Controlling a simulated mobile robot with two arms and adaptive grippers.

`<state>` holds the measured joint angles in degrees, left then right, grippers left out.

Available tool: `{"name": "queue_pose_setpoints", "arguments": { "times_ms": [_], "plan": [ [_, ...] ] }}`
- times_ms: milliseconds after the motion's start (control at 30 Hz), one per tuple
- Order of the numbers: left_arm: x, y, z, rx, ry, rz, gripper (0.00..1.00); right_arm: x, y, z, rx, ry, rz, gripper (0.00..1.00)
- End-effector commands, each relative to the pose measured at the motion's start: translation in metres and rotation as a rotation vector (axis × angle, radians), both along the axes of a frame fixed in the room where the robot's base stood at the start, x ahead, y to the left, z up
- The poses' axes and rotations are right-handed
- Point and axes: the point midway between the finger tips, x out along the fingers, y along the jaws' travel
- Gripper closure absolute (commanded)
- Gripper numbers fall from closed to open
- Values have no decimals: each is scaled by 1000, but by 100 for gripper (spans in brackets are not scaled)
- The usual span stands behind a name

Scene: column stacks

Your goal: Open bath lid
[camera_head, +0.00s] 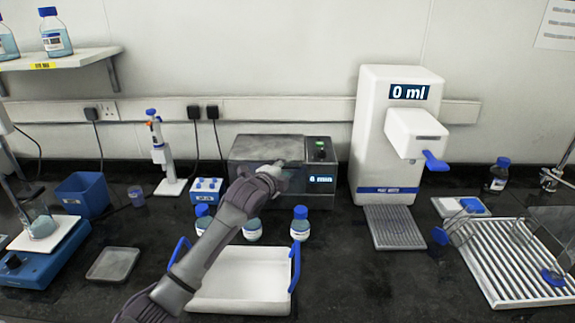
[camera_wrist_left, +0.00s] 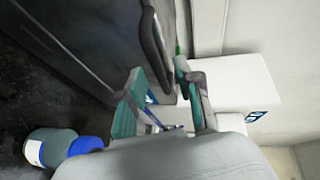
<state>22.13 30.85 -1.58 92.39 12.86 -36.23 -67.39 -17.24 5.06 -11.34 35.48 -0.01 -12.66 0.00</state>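In the left wrist view the front of the bath or lid (camera_wrist_left: 85,35) shows at an angle, with a dark curved handle (camera_wrist_left: 154,45). My left gripper (camera_head: 281,166) is at the lid's front in the head view. In the left wrist view its teal-padded fingers (camera_wrist_left: 158,95) are apart, with the handle's end between or just beyond them; contact cannot be told. My right gripper is out of view.
Blue-capped bottles (camera_head: 300,223) stand in front of the bath, and a white tray with blue handles (camera_head: 242,308) lies nearer. A white water dispenser (camera_head: 368,130) stands to the right. A pipette stand (camera_head: 170,187) and a blue-topped box (camera_head: 207,190) are to the left.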

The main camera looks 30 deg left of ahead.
Motion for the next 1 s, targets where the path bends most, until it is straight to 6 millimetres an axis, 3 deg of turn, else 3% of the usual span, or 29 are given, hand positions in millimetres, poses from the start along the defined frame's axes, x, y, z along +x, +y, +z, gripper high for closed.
{"name": "queue_pose_setpoints", "arguments": {
  "times_ms": [167,467,500,700,1000],
  "plan": [
    [14,2,-2,-1,0,-1,65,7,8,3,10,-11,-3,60],
    [16,2,-4,0,0,-1,65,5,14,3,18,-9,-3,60],
    [16,2,-4,0,0,-1,67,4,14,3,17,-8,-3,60],
    [16,2,-3,0,0,-1,100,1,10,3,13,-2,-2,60],
    [16,2,-4,0,1,0,100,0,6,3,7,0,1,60]
  ]
}}
